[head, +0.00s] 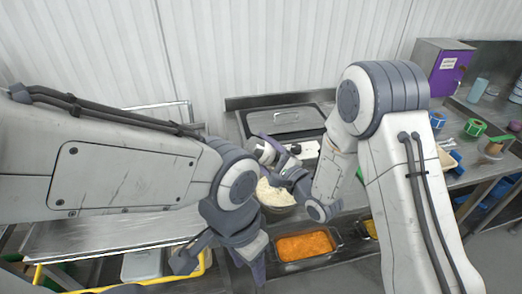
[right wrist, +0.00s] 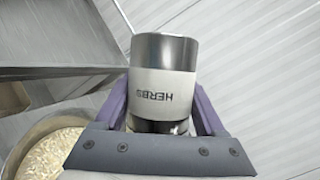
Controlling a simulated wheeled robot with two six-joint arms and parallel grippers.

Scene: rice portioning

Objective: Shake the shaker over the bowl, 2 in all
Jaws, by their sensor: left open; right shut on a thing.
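The shaker (right wrist: 163,85) is a dark metallic cylinder with a pale band reading HERBS, upside down in the right wrist view. My right gripper (right wrist: 163,112) is shut on it, one purple finger on each side. In the head view the shaker (head: 266,154) is partly hidden by my right gripper (head: 276,151) and looks tilted; its exact angle is hard to tell. The bowl (right wrist: 20,150) of rice is at lower left in the right wrist view, below the shaker. It also shows in the head view (head: 284,208), partly covered by my arms. My left gripper (head: 222,264) is open and empty, lower and nearer than the bowl.
A pan of orange food (head: 305,245) sits in front of the bowl. A lidded metal container (head: 300,118) is behind it. A bare steel surface (head: 110,233) is at left.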

